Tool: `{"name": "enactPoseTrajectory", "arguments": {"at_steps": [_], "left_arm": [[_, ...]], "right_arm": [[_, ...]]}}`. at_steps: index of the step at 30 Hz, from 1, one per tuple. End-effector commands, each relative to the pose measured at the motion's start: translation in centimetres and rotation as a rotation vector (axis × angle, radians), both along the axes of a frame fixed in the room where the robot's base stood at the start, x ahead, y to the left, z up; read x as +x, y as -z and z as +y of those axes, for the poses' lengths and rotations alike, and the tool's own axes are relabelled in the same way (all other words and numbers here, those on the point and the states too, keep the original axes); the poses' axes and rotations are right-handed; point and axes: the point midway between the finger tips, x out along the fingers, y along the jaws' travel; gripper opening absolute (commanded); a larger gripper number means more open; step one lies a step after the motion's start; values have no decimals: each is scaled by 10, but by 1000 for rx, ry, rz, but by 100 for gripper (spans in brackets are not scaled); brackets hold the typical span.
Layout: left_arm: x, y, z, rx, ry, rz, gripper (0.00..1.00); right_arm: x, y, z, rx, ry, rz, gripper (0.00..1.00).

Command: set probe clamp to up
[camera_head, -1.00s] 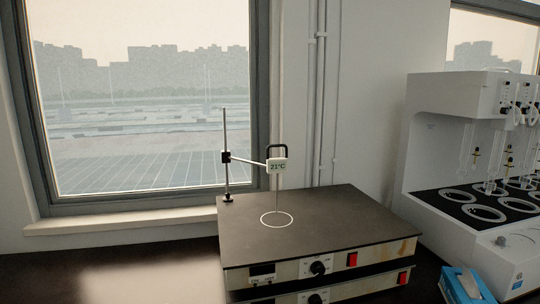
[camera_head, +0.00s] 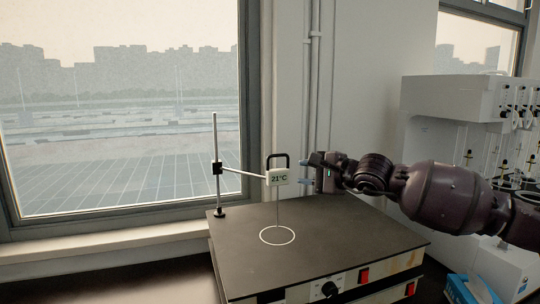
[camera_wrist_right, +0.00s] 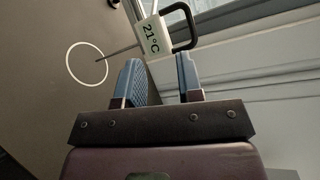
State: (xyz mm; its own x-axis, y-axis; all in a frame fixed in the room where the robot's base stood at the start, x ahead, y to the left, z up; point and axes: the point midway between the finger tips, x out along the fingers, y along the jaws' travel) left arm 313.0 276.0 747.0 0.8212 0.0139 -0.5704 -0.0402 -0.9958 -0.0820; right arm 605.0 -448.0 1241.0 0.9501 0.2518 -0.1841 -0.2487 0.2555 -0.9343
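The probe clamp (camera_head: 217,168) is a small black block on the upright rod (camera_head: 215,135) at the back left of the hotplate. A thin arm runs from it to the white probe display (camera_head: 278,177), which reads 21°C and has a black handle (camera_head: 278,158) on top. The thin probe hangs down over the white ring on the plate. My right gripper (camera_head: 306,171) is just right of the display, pointing left, open and empty. In the right wrist view its blue fingers (camera_wrist_right: 162,80) are apart, with the display (camera_wrist_right: 154,36) just beyond them. My left gripper is not in view.
The dark hotplate top (camera_head: 330,240) has a white ring (camera_head: 277,236) and knobs and red switches on its front. A white distiller unit (camera_head: 450,115) stands at the right behind my right arm. A blue box (camera_head: 468,289) is at the lower right. The window and sill are behind.

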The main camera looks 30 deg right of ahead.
Motion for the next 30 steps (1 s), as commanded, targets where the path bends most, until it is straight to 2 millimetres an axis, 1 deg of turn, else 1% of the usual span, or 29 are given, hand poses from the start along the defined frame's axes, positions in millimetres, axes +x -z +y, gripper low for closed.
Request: {"name": "enactPoseTrajectory", "arguments": {"at_steps": [1, 3, 6, 14, 30], "left_arm": [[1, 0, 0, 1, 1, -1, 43], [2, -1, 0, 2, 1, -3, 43], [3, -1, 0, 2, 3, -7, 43], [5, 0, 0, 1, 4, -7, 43], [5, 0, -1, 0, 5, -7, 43]], "right_arm": [[2, -14, -5, -76, 17, -20, 34], [3, -26, -11, -151, 37, -42, 34], [5, -34, -15, -204, 52, -56, 34], [16, -34, -13, -206, 54, -60, 34], [60, -26, -5, -204, 52, -59, 34]]}}
